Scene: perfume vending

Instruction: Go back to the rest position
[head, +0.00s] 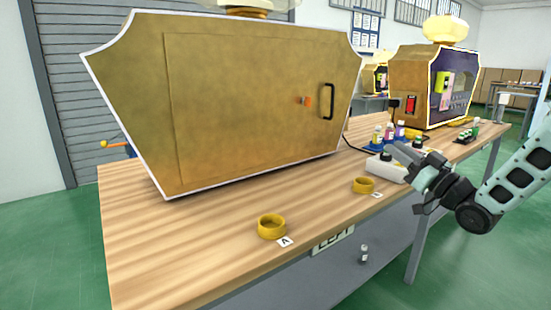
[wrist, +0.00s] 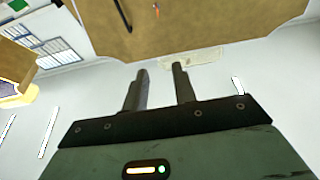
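My gripper (head: 402,158) is at the right in the head view, raised in front of the table's right part, with my arm reaching in from the right edge. In the wrist view my gripper's two fingers (wrist: 158,86) stand apart with a clear gap and nothing between them. The gripper is open and empty. The large gold cabinet (head: 240,95) with a black handle stands on the table to the left of it. In the wrist view the same kind of gold panel (wrist: 190,30) fills the top, beyond the fingertips.
The wooden table (head: 200,245) carries two yellow rings (head: 272,226) (head: 363,185) near its front edge. A second gold machine (head: 432,88) stands at the far right, with small bottles (head: 388,133) in front. A white power strip (head: 385,168) lies behind my gripper. The green floor is free in front.

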